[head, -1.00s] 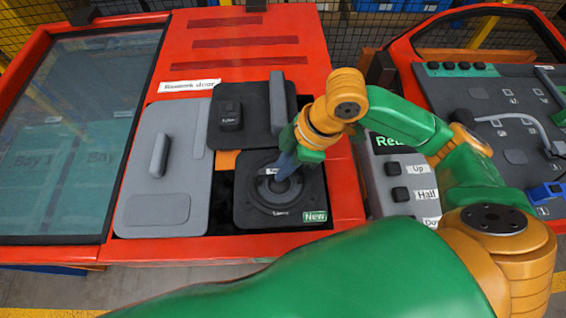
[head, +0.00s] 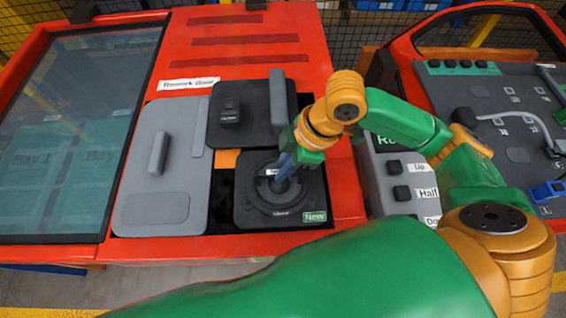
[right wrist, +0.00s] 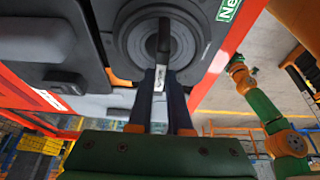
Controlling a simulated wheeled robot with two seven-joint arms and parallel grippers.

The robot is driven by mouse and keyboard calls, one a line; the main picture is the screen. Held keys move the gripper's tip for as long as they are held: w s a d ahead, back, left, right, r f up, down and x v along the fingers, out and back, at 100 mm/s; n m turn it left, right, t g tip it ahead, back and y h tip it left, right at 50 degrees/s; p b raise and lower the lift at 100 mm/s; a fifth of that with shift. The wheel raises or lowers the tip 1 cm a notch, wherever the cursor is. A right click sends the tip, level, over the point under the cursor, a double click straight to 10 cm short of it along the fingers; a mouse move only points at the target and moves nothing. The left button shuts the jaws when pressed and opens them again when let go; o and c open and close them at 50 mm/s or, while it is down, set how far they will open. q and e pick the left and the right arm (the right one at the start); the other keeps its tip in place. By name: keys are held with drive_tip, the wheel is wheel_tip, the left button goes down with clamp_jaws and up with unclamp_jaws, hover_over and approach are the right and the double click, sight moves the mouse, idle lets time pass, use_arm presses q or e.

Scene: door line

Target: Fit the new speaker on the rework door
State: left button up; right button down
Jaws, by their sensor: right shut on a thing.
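The new speaker (head: 312,196) is a dark square plate with a round cone and a green "New" tag. It lies over the lower right part of the opening in the red rework door (head: 346,190). My right gripper (head: 283,176) comes down from above and is shut on the upright grip at the speaker's middle. In the right wrist view the fingers (right wrist: 162,85) point at the round cone (right wrist: 130,42). Whether the plate sits flush or slightly above the door cannot be told. My left gripper is not in view.
Left of the speaker is a grey panel (head: 176,130) with a handle; above it is a dark plate (head: 246,128) with a small block and an upright bar. An orange patch (head: 228,159) shows between. A grey button box (head: 378,180) stands right; another door (head: 490,95) is beyond.

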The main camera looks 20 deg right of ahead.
drive_tip(key=shift+f+b, duration=0.6)
drive_tip(key=shift+f, duration=0.55)
drive_tip(key=shift+s+f+p, duration=0.15)
drive_tip(key=shift+f+p, duration=0.05)
drive_tip(key=shift+p, duration=0.1)
idle(0.4)
drive_tip(key=c, duration=0.8)
unclamp_jaws()
drive_tip(key=shift+o, duration=0.2)
drive_tip(key=shift+r, duration=0.1)
drive_tip(key=v, duration=0.7)
drive_tip(key=shift+p, duration=0.35)
